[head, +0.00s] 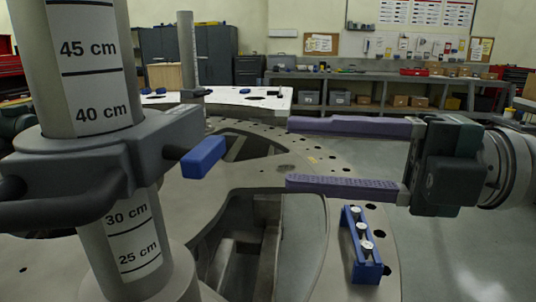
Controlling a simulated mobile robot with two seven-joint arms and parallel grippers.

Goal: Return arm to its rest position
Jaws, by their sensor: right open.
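A thick grey post (121,236) with a centimetre scale stands upright in the left foreground. A dark grey collar (95,160) is clamped around it between the 30 and 40 cm marks. A grey arm (55,212) runs from the collar out past the left edge, and a blue block (203,157) sticks out on its right side. My right gripper (289,154) comes in from the right with two long purple fingers spread wide and nothing between them. Its fingertips are right of the blue block, apart from it, over the round metal turret plate (205,205). I do not see my left gripper.
A blue holder (364,262) with 3 silver-topped pieces sits on the plate below my right gripper. The plate has large openings and holes. A white-topped surface (232,98) and a thinner post (187,50) stand behind. A grey workbench (390,77) lines the far wall.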

